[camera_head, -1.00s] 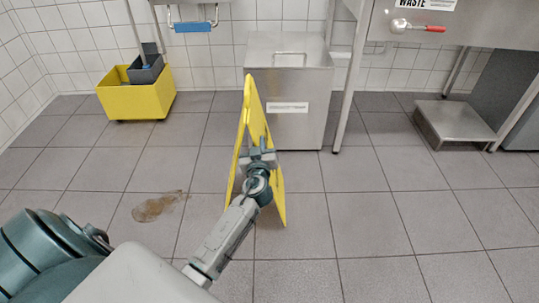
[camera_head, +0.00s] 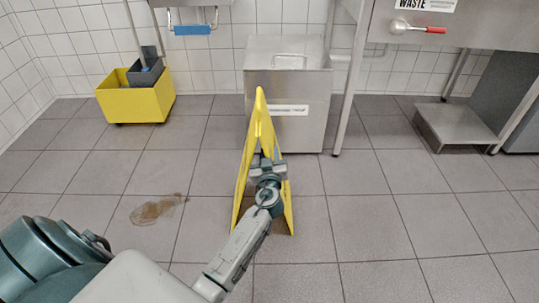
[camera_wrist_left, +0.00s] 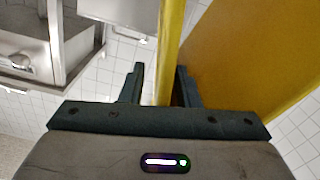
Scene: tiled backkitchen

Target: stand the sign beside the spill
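The yellow folding sign (camera_head: 245,175) stands spread in an A shape, nearly upright, in front of the steel bin. In the head view the spill (camera_head: 158,209), a brown patch on the tiles, lies to the left of the sign, clear floor between them. My left gripper (camera_head: 268,168) is at the sign's right-hand part, below its top. In the left wrist view one yellow panel (camera_wrist_left: 169,45) passes between the two fingers (camera_wrist_left: 160,82), with a narrow gap showing on the left. I cannot tell if the sign's feet touch the floor. My right gripper is out of view.
A steel bin (camera_head: 290,110) stands behind the sign. A yellow mop bucket (camera_head: 137,103) is at the back left. A steel step (camera_head: 457,124) stands at the right by the sink legs. The floor tiles around the spill are clear.

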